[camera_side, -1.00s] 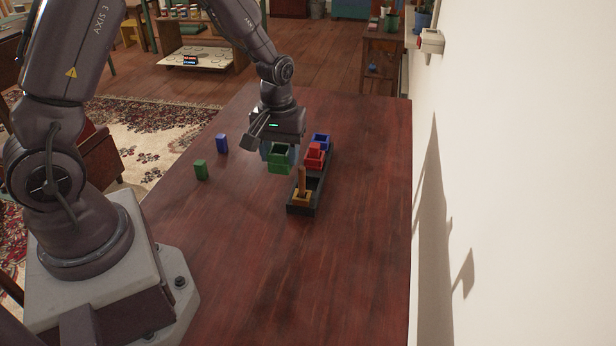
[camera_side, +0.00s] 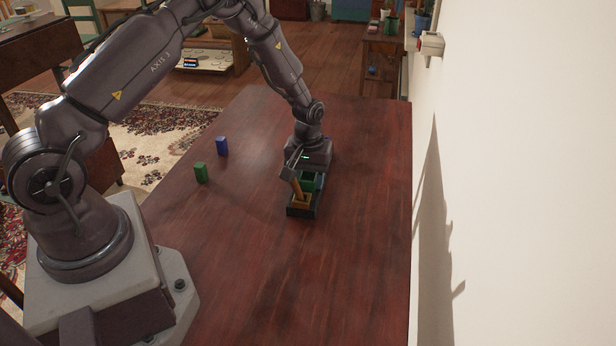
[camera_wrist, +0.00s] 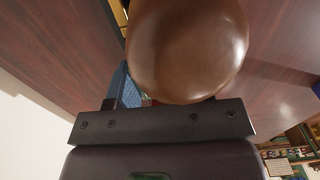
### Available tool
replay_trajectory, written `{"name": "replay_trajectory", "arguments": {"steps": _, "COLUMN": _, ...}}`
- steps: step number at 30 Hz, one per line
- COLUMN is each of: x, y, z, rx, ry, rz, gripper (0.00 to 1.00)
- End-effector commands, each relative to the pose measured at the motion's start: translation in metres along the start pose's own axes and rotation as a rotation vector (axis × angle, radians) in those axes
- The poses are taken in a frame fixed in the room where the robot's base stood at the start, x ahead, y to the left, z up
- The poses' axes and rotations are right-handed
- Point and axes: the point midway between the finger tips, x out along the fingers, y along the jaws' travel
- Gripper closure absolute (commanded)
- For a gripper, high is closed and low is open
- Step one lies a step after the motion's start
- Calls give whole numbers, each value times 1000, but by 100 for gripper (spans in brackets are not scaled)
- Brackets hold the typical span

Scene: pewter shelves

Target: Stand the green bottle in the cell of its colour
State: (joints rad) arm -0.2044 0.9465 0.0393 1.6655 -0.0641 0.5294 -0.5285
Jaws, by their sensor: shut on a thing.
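The green bottle (camera_side: 201,173) is a small green block-like piece standing on the table, left of the rack in the side view. My gripper (camera_side: 310,172) is over the black rack (camera_side: 301,212), well right of that bottle. It is shut on the green cell (camera_side: 308,183), an open square box, which is down at the rack behind the orange cell (camera_side: 300,199). Whether the green cell is fully seated cannot be told. The red and blue cells are hidden behind my gripper.
A brown bottle (camera_side: 298,188) in the orange cell appears to lean left, against or close to my wrist. A large brown rounded shape (camera_wrist: 188,48) fills the wrist view. A blue bottle (camera_side: 222,147) stands beside the green one. The table's front is clear; a wall is right.

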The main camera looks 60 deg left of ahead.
Motion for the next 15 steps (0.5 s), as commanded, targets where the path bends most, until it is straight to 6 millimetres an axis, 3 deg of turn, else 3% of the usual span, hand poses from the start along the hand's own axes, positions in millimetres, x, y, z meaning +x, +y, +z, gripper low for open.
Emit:
{"name": "replay_trajectory", "arguments": {"steps": 5, "x": 2, "y": 0, "z": 0, "rx": 0, "ry": 0, "rz": 0, "gripper": 100}}
{"name": "replay_trajectory", "arguments": {"steps": 6, "x": 1, "y": 0, "z": 0, "rx": 0, "ry": 0, "rz": 0, "gripper": 44}}
{"name": "replay_trajectory", "arguments": {"steps": 8, "x": 1, "y": 0, "z": 0, "rx": 0, "ry": 0, "rz": -1, "gripper": 31}}
{"name": "replay_trajectory", "arguments": {"steps": 15, "x": 1, "y": 0, "z": 0, "rx": 0, "ry": 0, "rz": -1, "gripper": 28}}
